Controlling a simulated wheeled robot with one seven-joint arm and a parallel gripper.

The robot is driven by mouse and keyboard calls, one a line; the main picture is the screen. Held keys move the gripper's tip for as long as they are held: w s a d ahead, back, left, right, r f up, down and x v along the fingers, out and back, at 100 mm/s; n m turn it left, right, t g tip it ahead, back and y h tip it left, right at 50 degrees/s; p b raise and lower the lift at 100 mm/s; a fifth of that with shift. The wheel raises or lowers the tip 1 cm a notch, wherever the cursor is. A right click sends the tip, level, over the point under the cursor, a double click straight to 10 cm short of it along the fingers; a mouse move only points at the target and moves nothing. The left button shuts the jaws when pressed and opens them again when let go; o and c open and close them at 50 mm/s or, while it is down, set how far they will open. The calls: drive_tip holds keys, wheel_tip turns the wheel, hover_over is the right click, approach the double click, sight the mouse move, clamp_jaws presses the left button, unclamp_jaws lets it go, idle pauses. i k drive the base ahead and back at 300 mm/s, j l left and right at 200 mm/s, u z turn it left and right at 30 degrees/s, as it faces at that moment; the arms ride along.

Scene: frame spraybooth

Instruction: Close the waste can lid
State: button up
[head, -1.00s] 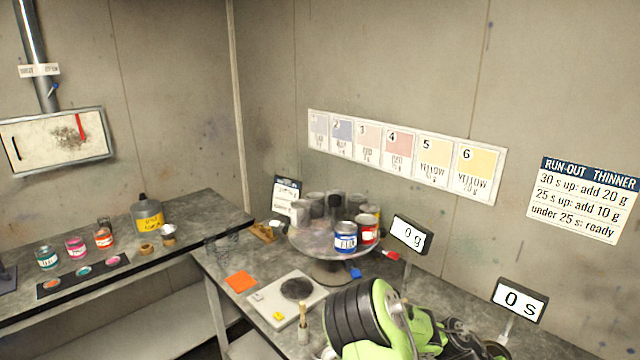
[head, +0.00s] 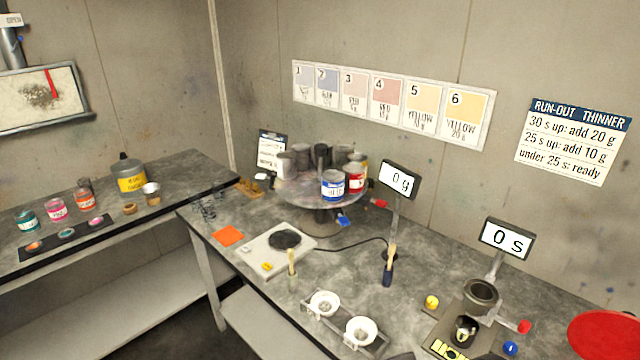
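A large flat red round shape (head: 607,335) is cut off by the right edge of the head view, in front of the bench's right end. It may be the waste can's lid, but no can body shows with it, and I cannot tell whether it is open or closed. My gripper is not in view.
The grey bench (head: 345,262) carries a turntable (head: 322,225) with several cans, a scale (head: 262,250), two white cups in a rack (head: 345,335) and a cup stand (head: 481,293). A brush (head: 388,268) stands near the middle. A second bench (head: 190,175) is at left.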

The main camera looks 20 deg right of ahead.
sight(599, 334)
drive_tip(key=z, duration=2)
drive_tip(key=k+l+u, duration=0.25)
drive_tip(key=l+u, duration=0.4)
drive_tip(key=k+l+u, duration=0.15)
drive_tip(key=l+u, duration=0.25)
drive_tip(key=k+l+u, duration=0.15)
drive_tip(key=l+u, duration=0.25)
drive_tip(key=k+l+u, duration=0.25)
drive_tip(key=l+u, duration=0.6)
drive_tip(key=l, duration=0.15)
drive_tip(key=l+u, duration=0.5)
drive_tip(key=l, duration=0.15)
drive_tip(key=k+l+u, duration=0.1)
drive_tip(key=l+u, duration=0.35)
drive_tip(key=l, duration=0.15)
